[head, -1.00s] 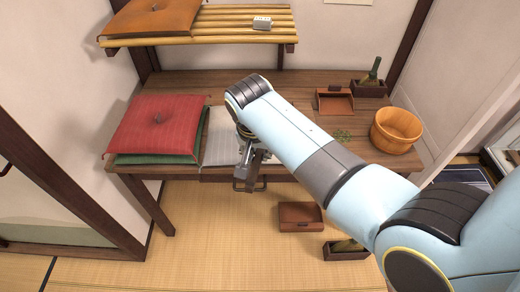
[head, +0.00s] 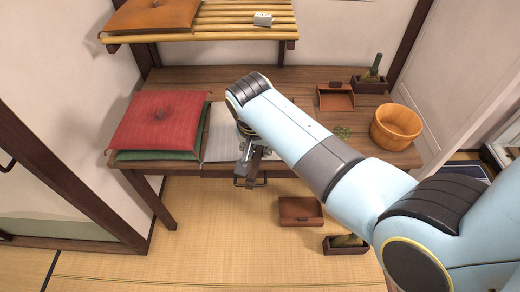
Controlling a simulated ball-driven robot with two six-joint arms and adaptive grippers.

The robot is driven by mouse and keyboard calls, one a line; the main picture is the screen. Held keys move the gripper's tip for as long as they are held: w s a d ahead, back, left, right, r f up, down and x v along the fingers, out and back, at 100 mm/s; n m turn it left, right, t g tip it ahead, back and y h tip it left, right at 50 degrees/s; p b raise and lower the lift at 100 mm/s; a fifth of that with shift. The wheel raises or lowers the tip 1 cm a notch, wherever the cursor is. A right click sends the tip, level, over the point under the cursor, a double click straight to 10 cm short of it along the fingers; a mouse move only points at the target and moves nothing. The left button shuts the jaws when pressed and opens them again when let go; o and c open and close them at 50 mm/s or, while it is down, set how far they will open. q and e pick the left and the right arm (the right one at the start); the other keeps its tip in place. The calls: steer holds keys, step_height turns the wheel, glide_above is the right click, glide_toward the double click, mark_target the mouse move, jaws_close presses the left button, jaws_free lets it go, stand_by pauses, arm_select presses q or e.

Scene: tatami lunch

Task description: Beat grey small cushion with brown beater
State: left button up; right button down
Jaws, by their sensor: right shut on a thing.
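A flat, light grey, faintly striped piece (head: 219,138) lies on the wooden table; it may be the grey small cushion, and my right arm covers its right part. My right gripper (head: 250,166) points down at the table's front edge, just right of and in front of the grey piece. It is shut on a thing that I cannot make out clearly. A dark, bracket-like shape (head: 250,184) shows just below it; I cannot tell whether this is a drawer pull or part of the held thing. No brown beater shows clearly. My left gripper is not in view.
A red cushion (head: 160,121) lies on a green one (head: 156,155) at the table's left. A brown cushion (head: 155,15) lies on the slatted shelf (head: 225,30) above. A wooden tub (head: 396,127) stands at the right. A brown box (head: 300,211) is on the tatami floor.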

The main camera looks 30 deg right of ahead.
step_height(320, 180, down, 9)
steer(key=d+g+y+b, duration=0.1)
steer(key=b, duration=0.6)
steer(key=shift+t+h, duration=0.3)
steer(key=shift+t, duration=0.1)
steer(key=p+v, duration=0.2)
steer(key=w+p+v, duration=0.1)
steer(key=p+v, duration=0.4)
steer(key=shift+w+r, duration=0.15)
steer(key=shift+r, duration=0.3)
steer(key=shift+r+h, duration=0.3)
steer(key=shift+r, duration=0.45)
